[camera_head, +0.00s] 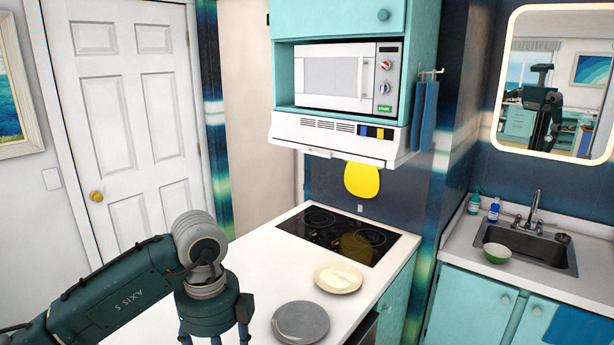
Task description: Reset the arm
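My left arm comes in from the lower left, over the near left part of the white counter (262,245). Its wrist points down. The gripper's fingers run past the bottom edge of the picture, so its state cannot be told. Nothing held by it can be seen. My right arm and gripper are not in view as parts of the near scene.
A grey plate (300,322) and a cream plate (339,278) lie on the counter just right of my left wrist. Behind them is a black cooktop (338,236), under a hood (335,138) and microwave (335,80). A sink (530,243) with a green bowl (497,252) is at right.

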